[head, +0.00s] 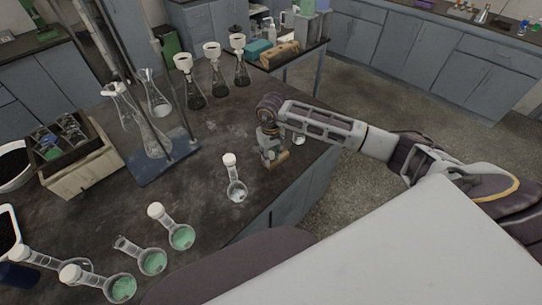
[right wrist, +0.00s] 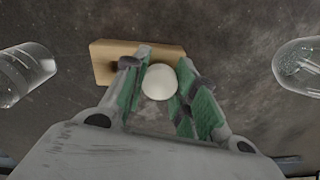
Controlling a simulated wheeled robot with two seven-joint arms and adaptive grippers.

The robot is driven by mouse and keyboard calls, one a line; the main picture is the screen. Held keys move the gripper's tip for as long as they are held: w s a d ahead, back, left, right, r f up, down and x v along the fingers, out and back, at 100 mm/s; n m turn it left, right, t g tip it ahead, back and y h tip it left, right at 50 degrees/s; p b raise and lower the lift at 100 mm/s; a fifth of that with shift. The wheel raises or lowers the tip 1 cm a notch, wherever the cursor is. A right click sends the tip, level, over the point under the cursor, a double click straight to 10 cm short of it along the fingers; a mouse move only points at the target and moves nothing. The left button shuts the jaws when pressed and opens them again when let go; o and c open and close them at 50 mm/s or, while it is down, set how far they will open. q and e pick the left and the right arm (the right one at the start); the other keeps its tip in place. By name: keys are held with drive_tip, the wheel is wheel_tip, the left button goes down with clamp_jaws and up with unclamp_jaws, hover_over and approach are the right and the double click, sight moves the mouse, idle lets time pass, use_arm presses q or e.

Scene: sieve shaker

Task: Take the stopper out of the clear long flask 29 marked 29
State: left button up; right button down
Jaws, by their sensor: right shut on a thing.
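My right gripper (head: 272,152) is low over the dark bench near its right edge. In the right wrist view, its green-padded fingers (right wrist: 160,88) are closed on a round white stopper (right wrist: 160,82). What is under the stopper is hidden, so I cannot tell whether it sits in a flask neck. A clear long-necked flask (head: 236,190) with a white stopper stands left of the gripper in the head view. Another small glass vessel (head: 299,138) shows partly behind my right arm. No number 29 is readable. My left gripper is not in view.
A wooden block (right wrist: 105,62) lies by the fingertips. Clear glass vessels show at the left (right wrist: 25,72) and right (right wrist: 298,66) of the wrist view. A blue-based stand (head: 160,165) and white-topped flasks (head: 213,82) are behind.

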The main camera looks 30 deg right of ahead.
drive_tip(key=shift+s+a+f, duration=0.1)
drive_tip(key=shift+s+f, duration=0.3)
drive_tip(key=shift+f, duration=0.45)
drive_tip(key=c, duration=1.1)
unclamp_jaws()
drive_tip(key=shift+w, duration=0.1)
drive_tip(key=shift+o, duration=0.2)
drive_tip(key=shift+w+f, duration=0.2)
drive_tip(key=shift+w, duration=0.05)
drive_tip(key=shift+r, duration=0.1)
drive_tip(key=shift+r, duration=0.15)
wheel_tip(320, 180, up, 12)
drive_tip(key=shift+w, duration=0.1)
